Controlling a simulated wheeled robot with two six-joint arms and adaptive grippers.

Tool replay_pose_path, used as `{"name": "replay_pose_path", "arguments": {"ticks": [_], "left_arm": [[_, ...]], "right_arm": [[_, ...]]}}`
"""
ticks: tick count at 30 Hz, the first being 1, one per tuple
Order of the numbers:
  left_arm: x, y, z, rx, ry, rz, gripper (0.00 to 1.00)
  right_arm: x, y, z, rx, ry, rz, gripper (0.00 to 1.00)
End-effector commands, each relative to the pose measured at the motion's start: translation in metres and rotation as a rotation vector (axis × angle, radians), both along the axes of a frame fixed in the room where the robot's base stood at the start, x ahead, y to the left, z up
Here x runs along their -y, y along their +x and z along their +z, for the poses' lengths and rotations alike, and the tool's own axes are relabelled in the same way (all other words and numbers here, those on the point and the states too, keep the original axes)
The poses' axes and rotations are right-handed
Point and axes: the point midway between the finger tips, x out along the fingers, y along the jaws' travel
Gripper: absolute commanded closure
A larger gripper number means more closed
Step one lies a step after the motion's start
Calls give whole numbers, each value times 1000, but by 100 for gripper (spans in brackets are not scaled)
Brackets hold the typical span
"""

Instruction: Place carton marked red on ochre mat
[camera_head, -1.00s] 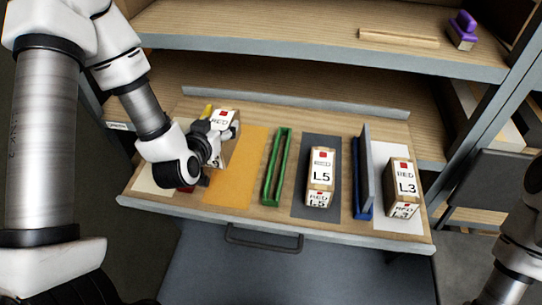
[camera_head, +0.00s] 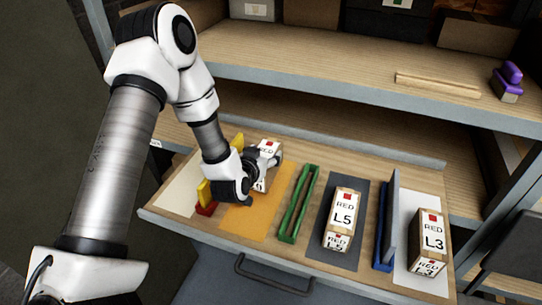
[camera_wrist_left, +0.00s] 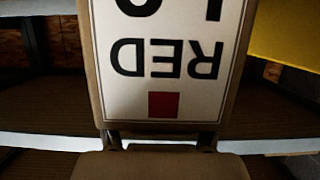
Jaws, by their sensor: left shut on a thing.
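A tan carton (camera_head: 261,183) with a white label, the word RED and a red square is at the far end of the ochre mat (camera_head: 248,222) in the head view. My left gripper (camera_head: 268,160) is shut on it. I cannot tell whether its base touches the mat. In the left wrist view the carton's label (camera_wrist_left: 165,65) fills the middle, upside down; its number is cut off. Two more RED cartons stand to the right: one marked L5 (camera_head: 342,215) on a dark grey mat (camera_head: 318,246), one marked L3 (camera_head: 432,237) on a white mat (camera_head: 405,270). My right gripper is out of view.
A green divider (camera_head: 298,205) stands right of the ochre mat. A blue divider (camera_head: 381,240) with a grey upright panel separates the L5 and L3 cartons. A red and yellow piece (camera_head: 205,200) stands at the left by a cream mat (camera_head: 180,192). A shelf overhangs behind.

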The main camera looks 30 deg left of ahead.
Motion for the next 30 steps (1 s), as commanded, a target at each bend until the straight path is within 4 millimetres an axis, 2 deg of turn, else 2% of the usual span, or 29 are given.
{"name": "replay_pose_path", "arguments": {"ticks": [1,3,7,15,26,27,28,30], "left_arm": [[-3,15,2,7,6,-1,100],[-7,32,0,5,3,-1,100],[-11,50,-3,4,3,-1,100],[-11,53,-37,2,2,-2,100],[-11,53,-42,4,1,0,100],[-11,52,-43,0,0,0,21],[-11,52,-43,0,0,0,11],[-11,52,-43,0,0,0,7]], "right_arm": [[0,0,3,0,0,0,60],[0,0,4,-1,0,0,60],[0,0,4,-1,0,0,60],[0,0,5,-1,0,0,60],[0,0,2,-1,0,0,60],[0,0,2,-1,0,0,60],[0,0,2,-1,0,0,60],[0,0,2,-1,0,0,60]]}}
